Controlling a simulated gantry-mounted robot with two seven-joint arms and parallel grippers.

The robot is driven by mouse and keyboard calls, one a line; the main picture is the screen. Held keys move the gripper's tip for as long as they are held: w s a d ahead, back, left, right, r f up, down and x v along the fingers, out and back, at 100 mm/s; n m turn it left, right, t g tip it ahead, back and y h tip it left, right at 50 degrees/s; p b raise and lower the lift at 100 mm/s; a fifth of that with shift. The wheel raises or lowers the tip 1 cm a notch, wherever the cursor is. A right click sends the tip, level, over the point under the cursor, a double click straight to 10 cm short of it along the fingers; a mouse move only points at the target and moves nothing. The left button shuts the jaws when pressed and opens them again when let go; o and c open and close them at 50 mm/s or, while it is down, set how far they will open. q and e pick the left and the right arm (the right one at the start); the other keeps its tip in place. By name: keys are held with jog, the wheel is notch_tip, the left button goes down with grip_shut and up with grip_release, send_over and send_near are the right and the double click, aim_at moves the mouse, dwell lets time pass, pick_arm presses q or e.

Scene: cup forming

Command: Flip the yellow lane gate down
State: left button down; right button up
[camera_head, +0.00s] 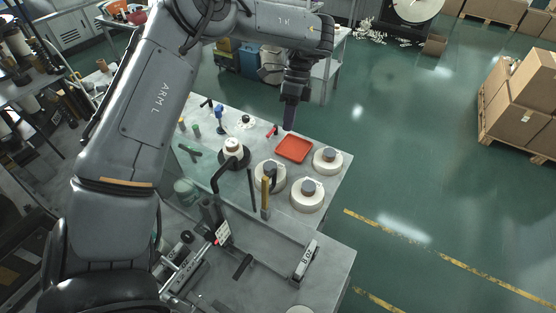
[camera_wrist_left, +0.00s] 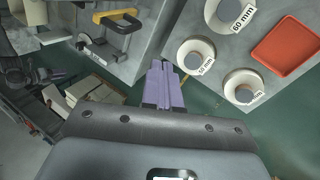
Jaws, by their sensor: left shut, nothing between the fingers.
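The yellow lane gate (camera_head: 265,194) shows in the head view as a narrow yellow bar standing up from the grey table, beside a black upright post. In the left wrist view a yellow bar (camera_wrist_left: 115,15) shows at the top left, above dark metal parts. My left gripper (camera_head: 289,117) points down near the far edge of the table, beyond the red tray and well apart from the yellow gate. Its purple fingers also show in the left wrist view (camera_wrist_left: 164,75), shut with nothing between them. My right gripper is not in view.
White rolls with grey cores (camera_head: 307,195) and a red tray (camera_head: 293,149) lie on the table near the gate. A black bent pipe (camera_head: 222,174) stands to its left. A light labelled bracket (camera_head: 305,261) stands nearer the front. Open green floor (camera_head: 420,130) lies to the right.

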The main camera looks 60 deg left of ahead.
pick_arm(q)
jog(key=s+d+f, duration=0.5)
jog(key=f, duration=0.3)
jog(key=shift+s+d+f+p, duration=0.25)
jog(key=shift+s+f+p, duration=0.05)
jog(key=shift+s+f, duration=0.1)
jog(key=shift+r, duration=0.15)
dwell(0.4)
